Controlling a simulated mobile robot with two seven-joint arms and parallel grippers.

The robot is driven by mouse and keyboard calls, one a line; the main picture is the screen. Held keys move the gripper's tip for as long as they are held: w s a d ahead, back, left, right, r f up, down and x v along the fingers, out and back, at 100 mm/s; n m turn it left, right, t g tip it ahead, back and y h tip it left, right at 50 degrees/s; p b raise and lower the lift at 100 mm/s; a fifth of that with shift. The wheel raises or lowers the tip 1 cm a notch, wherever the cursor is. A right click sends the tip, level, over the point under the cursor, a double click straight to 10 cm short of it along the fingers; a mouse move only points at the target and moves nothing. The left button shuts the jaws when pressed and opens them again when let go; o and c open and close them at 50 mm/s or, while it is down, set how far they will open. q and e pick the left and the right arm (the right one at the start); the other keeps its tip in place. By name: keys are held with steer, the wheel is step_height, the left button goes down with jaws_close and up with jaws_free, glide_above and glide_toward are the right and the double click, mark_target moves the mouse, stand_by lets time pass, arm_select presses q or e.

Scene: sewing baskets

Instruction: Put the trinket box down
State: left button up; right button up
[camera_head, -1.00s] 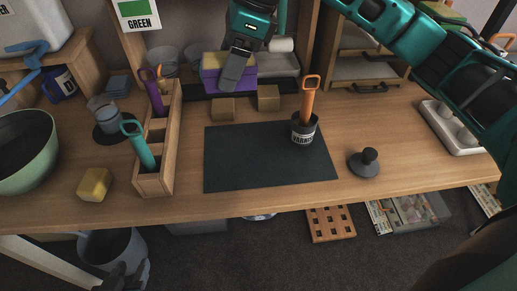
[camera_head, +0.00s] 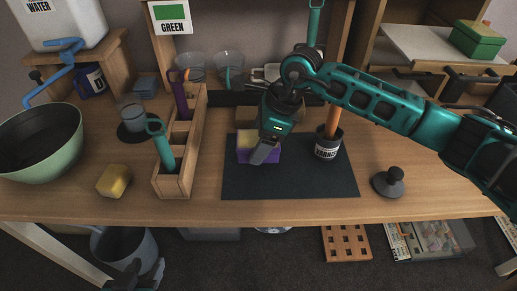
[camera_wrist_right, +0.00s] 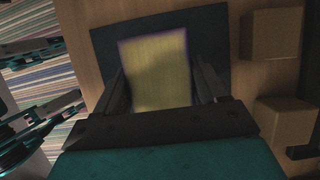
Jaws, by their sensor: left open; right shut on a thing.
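The trinket box (camera_head: 258,154), purple with a yellow top, is over the left part of the dark mat (camera_head: 300,184). My right gripper (camera_head: 265,150) is shut on it from above. In the right wrist view the box's yellow top (camera_wrist_right: 158,72) with its thin purple edge lies between the two fingers, with the mat (camera_wrist_right: 212,45) around it. I cannot tell whether its underside touches the mat. My left gripper (camera_head: 140,272) is open and empty, low at the front left, below the table edge by the grey bucket.
A labelled dark pot (camera_head: 327,148) with an orange-handled tool stands on the mat, right of the box. A wooden tool caddy (camera_head: 172,186) is to the left. A dark knobbed weight (camera_head: 388,184) sits right of the mat. The mat's front is clear. Wooden blocks (camera_wrist_right: 275,36) lie nearby.

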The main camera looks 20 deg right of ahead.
steer(key=shift+f, duration=1.4)
steer(key=shift+f, duration=0.15)
steer(key=o, duration=1.1)
